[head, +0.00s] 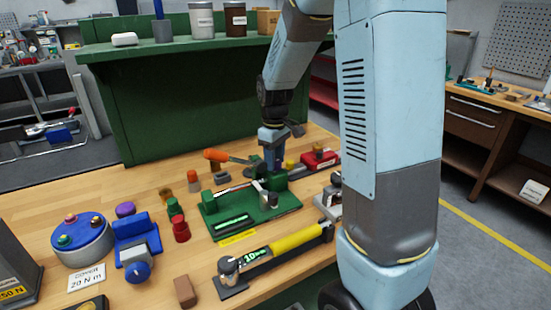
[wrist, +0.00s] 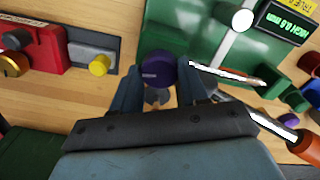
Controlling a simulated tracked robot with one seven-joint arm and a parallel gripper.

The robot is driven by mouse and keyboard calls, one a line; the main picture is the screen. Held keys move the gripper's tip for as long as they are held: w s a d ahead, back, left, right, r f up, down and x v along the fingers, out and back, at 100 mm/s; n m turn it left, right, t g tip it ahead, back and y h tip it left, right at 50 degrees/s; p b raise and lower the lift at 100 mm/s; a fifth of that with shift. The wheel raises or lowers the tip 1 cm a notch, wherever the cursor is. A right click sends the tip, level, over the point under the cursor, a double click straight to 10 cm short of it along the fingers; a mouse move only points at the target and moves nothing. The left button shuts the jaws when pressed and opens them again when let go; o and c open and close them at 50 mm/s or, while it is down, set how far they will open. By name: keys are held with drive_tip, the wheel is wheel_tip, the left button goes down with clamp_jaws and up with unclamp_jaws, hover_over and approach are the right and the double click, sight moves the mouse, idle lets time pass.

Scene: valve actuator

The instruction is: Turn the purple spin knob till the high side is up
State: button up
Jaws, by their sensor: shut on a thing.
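The purple spin knob (wrist: 158,70) shows in the wrist view as a round purple cap at the edge of the green fixture (wrist: 215,45). My gripper (wrist: 159,84) is shut on the knob, one finger on either side. In the head view my gripper (head: 272,157) points down at the back of the green fixture (head: 268,212), and I cannot make out the knob there. A display (wrist: 284,24) on the fixture reads "HIGH" and about 0.6 mm in the wrist view; the digits are small. A thin pointed bar (wrist: 228,74) lies just right of the knob.
An orange-handled tool (head: 217,155) is close to the left of my gripper. A red block (head: 320,160) sits to the right. A torque wrench with a yellow grip (head: 295,240) lies in front. Several caps and a blue round holder (head: 85,240) stand left.

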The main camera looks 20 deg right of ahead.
drive_tip(key=shift+d+m, duration=0.1)
drive_tip(key=shift+m, duration=1.2)
drive_tip(key=o, duration=1.1)
drive_tip(key=shift+c, duration=0.2)
drive_tip(key=shift+r, duration=0.15)
wheel_tip(320, 180, up, 13)
drive_tip(key=shift+r, duration=0.2)
